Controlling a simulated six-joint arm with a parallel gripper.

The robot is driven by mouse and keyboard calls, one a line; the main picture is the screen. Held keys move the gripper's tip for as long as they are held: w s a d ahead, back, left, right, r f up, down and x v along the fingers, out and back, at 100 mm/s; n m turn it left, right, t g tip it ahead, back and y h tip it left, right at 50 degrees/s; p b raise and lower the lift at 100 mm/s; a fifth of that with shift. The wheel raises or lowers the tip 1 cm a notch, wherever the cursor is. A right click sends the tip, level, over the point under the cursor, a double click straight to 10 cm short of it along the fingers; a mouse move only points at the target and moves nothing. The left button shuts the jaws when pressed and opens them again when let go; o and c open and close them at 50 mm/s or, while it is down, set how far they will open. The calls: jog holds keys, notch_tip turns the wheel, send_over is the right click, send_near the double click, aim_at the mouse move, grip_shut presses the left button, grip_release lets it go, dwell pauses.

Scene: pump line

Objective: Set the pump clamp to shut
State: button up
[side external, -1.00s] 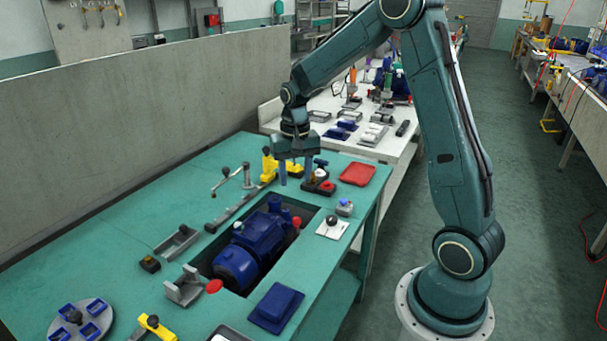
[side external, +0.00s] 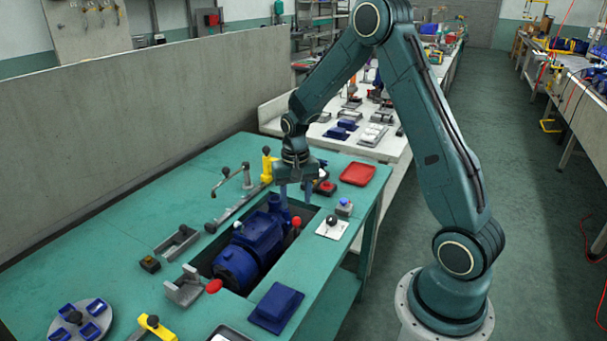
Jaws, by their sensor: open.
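The blue pump (side external: 247,255) lies in a rectangular recess in the green bench. A red knob (side external: 297,221) stands up at its far right end, and a red round piece (side external: 214,286) is at its near left end. I cannot tell for sure which part is the pump clamp or how it is set. My gripper (side external: 295,191) points down over the far end of the recess, its fingers apart and nothing seen between them. It is above and slightly behind the red knob, apparently not touching it.
A yellow clamp (side external: 267,166) and a lever on a post (side external: 246,177) stand behind the recess. A red tray (side external: 357,174), a white plate with a dark knob (side external: 332,227) and a blue block (side external: 277,305) lie to the right.

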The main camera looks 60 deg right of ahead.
aim_at(296, 218)
jog(key=shift+f, duration=3.7)
jog(key=shift+c, duration=0.5)
grip_shut()
